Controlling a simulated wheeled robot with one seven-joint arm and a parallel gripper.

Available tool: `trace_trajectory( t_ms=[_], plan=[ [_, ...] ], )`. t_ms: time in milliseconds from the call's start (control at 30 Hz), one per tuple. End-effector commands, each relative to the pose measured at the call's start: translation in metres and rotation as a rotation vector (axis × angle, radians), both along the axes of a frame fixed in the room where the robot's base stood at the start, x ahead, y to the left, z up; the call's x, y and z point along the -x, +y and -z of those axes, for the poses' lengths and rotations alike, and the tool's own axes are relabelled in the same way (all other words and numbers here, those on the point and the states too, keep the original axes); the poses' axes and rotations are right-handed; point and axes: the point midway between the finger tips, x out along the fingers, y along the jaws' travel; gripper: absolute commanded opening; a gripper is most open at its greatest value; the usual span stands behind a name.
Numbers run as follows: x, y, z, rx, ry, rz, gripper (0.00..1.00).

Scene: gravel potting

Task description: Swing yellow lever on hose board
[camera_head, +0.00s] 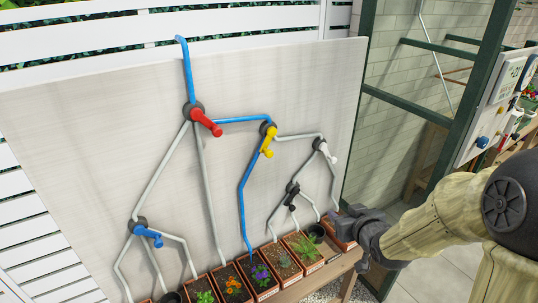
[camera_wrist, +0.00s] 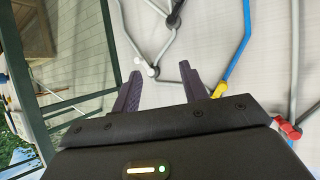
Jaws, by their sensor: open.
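The hose board (camera_head: 100,130) is a pale upright panel with branching hoses and several coloured levers. The yellow lever (camera_head: 267,141) sits at a dark junction right of the red lever (camera_head: 207,122), its handle pointing down and slightly left. A blue hose reaches it from the red lever's junction, and blue continues below it. In the wrist view the yellow lever (camera_wrist: 219,89) shows just right of my jaws. My gripper (camera_head: 345,217) is at the board's lower right, apart from the yellow lever. In the wrist view my gripper (camera_wrist: 161,72) has its fingers spread with nothing between them.
A white lever (camera_head: 327,152), a black lever (camera_head: 292,196) and a blue lever (camera_head: 148,234) are also on the board. Potted plants (camera_head: 262,275) line a wooden shelf below. A green-framed structure (camera_head: 405,97) stands right of the board. Space before the board's middle is clear.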

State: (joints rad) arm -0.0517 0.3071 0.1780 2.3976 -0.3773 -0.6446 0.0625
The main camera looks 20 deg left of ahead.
Motion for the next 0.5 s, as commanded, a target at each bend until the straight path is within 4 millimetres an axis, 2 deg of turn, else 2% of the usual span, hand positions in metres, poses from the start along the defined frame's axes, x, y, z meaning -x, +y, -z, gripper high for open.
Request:
trace_trajectory(
  t_ms=[33, 100, 233, 333, 500],
  plan=[
    [-0.006, 0.021, -0.006, -0.046, -0.056, -0.057, 0.44],
    [-0.009, 0.047, -0.019, -0.119, -0.139, -0.134, 0.44],
    [-0.007, 0.087, -0.041, -0.251, -0.261, -0.257, 0.44],
    [-0.003, 0.103, -0.052, -0.323, -0.318, -0.313, 0.44],
    [0.0, 0.111, -0.059, -0.362, -0.346, -0.34, 0.44]
  ],
)
